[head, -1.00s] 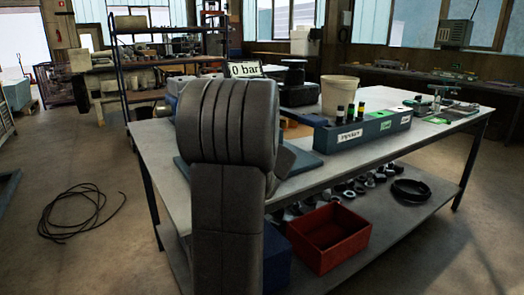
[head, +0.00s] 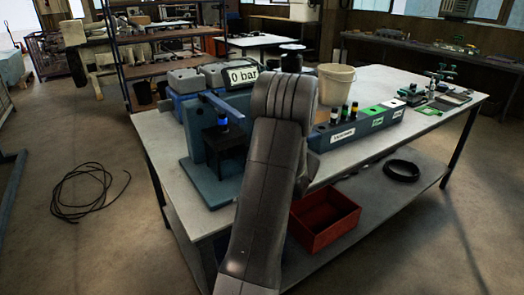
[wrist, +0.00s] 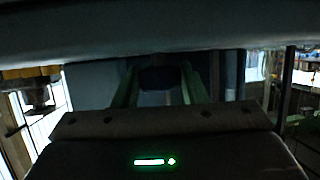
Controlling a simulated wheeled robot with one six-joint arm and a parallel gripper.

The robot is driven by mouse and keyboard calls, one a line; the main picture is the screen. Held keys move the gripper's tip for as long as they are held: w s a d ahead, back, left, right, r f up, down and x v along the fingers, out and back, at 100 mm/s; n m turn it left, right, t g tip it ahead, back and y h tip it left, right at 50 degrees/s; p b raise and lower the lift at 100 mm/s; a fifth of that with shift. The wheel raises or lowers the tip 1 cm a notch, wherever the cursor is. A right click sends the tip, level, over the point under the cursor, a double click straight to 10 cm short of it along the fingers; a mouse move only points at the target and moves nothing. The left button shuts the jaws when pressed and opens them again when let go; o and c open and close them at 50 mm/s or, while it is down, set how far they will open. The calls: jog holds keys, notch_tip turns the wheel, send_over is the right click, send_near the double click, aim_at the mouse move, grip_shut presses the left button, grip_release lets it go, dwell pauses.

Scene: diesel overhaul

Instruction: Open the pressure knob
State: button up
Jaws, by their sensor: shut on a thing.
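My gripper (wrist: 160,92) shows in the wrist view, its two green fingers closed on a dark, rounded thing (wrist: 160,78). This looks like the pressure knob, but the picture is too dark to be sure. In the head view my grey arm hides the gripper and whatever it holds. The blue test stand (head: 205,180) is on the near left of the bench, with a black block (head: 224,150) and a blue-capped part (head: 222,120) on it. A display (head: 242,75) above the stand reads 0 bar.
The bench (head: 390,130) carries a beige bucket (head: 336,85) and a long blue-grey labelled rack (head: 355,130) to the right of my arm. A red bin (head: 325,218) is on the lower shelf. A black cable coil (head: 85,195) lies on the floor at left.

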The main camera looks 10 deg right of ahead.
jog(key=shift+d+r+n+g+y+p, duration=0.15)
jog(key=shift+n+g+y+p, duration=0.65)
jog(key=shift+p, duration=0.9)
jog(key=shift+f+n+y+p, duration=0.2)
jog(key=shift+n+y+p, duration=0.1)
jog(key=shift+n+y, duration=0.1)
jog(key=o, duration=0.7)
jog(key=b+v, duration=0.1)
jog(key=v, duration=1.2)
jog(key=shift+s+d+r, duration=0.1)
jog(key=shift+s+d, duration=0.15)
jog(key=shift+s, duration=0.05)
jog(key=shift+o, duration=0.3)
